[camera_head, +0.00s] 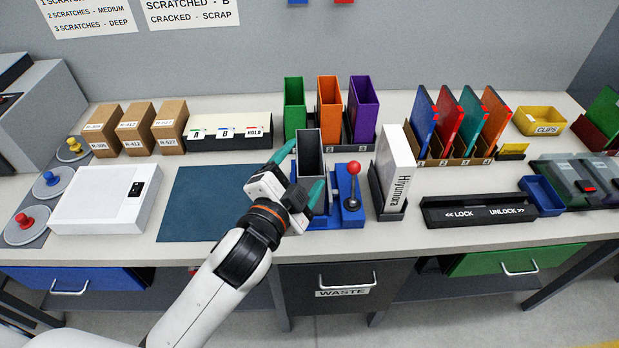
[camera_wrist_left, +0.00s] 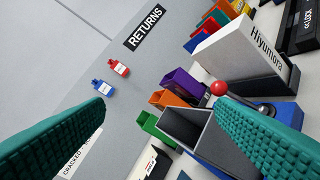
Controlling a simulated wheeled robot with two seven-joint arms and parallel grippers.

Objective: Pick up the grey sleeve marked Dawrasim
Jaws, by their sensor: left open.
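A grey open-topped sleeve (camera_head: 311,143) stands upright in a blue holder (camera_head: 347,212) that has a red-knobbed lever. No Dawrasim lettering shows on the sides in view. In the left wrist view the grey sleeve (camera_wrist_left: 201,130) shows its hollow top, near the right-hand finger. My left gripper (camera_head: 301,170) is open, its two teal fingers spread near the sleeve in the head view. I cannot tell whether a finger touches it. In the left wrist view the fingers (camera_wrist_left: 160,102) hold nothing. The gripper hides the sleeve's lower part. My right gripper is not in view.
Green (camera_head: 294,103), orange (camera_head: 329,104) and purple sleeves (camera_head: 362,106) stand just behind. A white sleeve marked Hiyumora (camera_head: 397,165) stands to the right in a dark holder, close to the lever (camera_head: 353,183). A blue mat (camera_head: 203,204) lies clear to the left.

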